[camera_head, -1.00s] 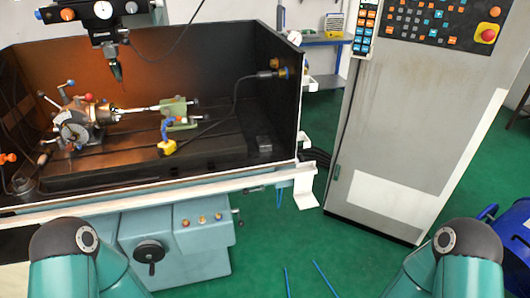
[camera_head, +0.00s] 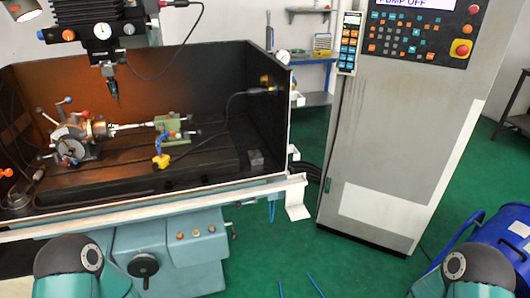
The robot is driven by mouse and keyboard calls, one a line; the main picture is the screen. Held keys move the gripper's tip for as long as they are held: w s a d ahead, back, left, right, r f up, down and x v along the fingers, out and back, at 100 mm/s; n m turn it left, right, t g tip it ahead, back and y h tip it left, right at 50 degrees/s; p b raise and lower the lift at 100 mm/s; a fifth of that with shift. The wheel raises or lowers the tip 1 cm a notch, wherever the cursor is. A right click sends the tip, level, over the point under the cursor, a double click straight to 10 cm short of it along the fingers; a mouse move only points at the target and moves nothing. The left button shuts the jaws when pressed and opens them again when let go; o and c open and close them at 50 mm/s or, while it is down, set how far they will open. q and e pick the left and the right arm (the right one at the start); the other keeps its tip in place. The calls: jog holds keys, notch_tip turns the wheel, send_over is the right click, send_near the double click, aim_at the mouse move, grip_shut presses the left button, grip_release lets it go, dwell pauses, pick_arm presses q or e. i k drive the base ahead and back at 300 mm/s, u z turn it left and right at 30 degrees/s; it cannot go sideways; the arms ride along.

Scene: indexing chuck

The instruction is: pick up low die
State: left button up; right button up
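I cannot make out a thing that is clearly the low die. On the machine bed (camera_head: 120,182) stands an indexing chuck (camera_head: 72,145) at the left, with a rod running right to a green tailstock (camera_head: 168,127). A small yellow part (camera_head: 161,161) sits in front of the tailstock. A small dark grey block (camera_head: 256,158) lies at the right end of the bed; I cannot tell what it is. Neither gripper is in view; only parts of my two teal arms show at the lower left and lower right.
The machine's dark walls enclose the bed behind and at the right. A spindle head (camera_head: 103,32) hangs above. A grey control cabinet (camera_head: 400,130) stands at the right, a blue bin (camera_head: 495,245) beside it. Green floor (camera_head: 250,265) is free between machine and cabinet.

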aim_at(255, 157)
jog(key=u, duration=0.05)
jog(key=i, duration=0.9)
jog(key=u, duration=0.55)
